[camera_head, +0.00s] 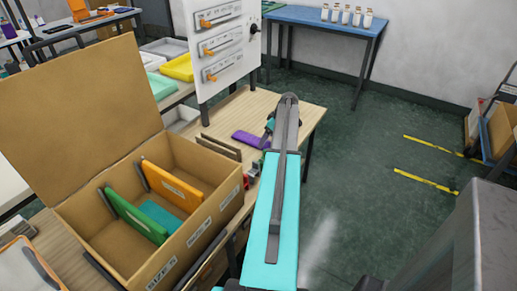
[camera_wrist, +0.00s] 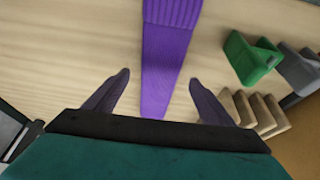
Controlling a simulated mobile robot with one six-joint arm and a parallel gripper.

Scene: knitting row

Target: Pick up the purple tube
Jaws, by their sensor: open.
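The purple tube (camera_wrist: 168,55) is a flat, knitted-looking purple strip with a ribbed far end. It lies on the light wood table and runs down the middle of the wrist view; its far end is cut off by the frame's top. In the head view the purple tube (camera_head: 247,138) lies flat on the table, partly hidden by my arm. My gripper (camera_wrist: 158,80) is open, with one finger on each side of the tube's near end in the picture. I see gaps on both sides; whether the fingers are at its height I cannot tell.
A green block (camera_wrist: 250,58), a grey block (camera_wrist: 297,66) and a slotted wooden piece (camera_wrist: 256,112) stand right of the tube. An open cardboard box (camera_head: 85,215) with coloured panels stands left. A white panel (camera_head: 222,75) with orange handles rises behind.

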